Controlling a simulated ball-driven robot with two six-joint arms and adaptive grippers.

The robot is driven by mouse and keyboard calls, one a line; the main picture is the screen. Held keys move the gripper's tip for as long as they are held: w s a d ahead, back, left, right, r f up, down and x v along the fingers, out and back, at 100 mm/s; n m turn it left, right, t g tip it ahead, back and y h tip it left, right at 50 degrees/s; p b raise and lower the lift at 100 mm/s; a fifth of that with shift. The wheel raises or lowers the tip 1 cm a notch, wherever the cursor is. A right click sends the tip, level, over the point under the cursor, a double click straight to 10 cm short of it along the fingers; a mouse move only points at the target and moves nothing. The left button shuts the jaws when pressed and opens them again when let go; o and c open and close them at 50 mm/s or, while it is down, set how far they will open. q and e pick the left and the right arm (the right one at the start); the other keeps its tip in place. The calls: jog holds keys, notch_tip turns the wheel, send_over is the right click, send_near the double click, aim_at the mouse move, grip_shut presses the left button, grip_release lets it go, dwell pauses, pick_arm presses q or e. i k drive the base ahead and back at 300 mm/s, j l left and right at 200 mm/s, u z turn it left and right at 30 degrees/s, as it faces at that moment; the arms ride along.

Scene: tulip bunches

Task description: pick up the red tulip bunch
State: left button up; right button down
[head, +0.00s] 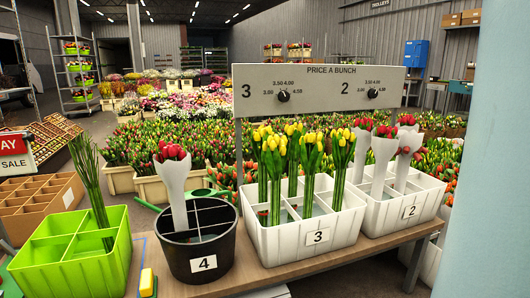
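A red tulip bunch (172,153) in a white paper wrap stands in the black divided bucket (196,263) with label 4. It leans slightly left in a left compartment. More red tulip bunches (384,132) in white wraps stand upright in the white divided crate (377,217) with label 2, at the right. Their lower ends are hidden by the crate walls. Neither of my grippers shows in the head view, so nothing is seen held.
The white crate (293,246) with label 3 holds several yellow tulip bunches (308,152). A green divided crate (77,265) holds long green stems (92,185). A price board (320,90) stands behind the crates. A pale blue upright surface (492,200) blocks the right side.

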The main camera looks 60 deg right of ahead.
aim_at(410, 144)
jog(key=z, duration=2.8)
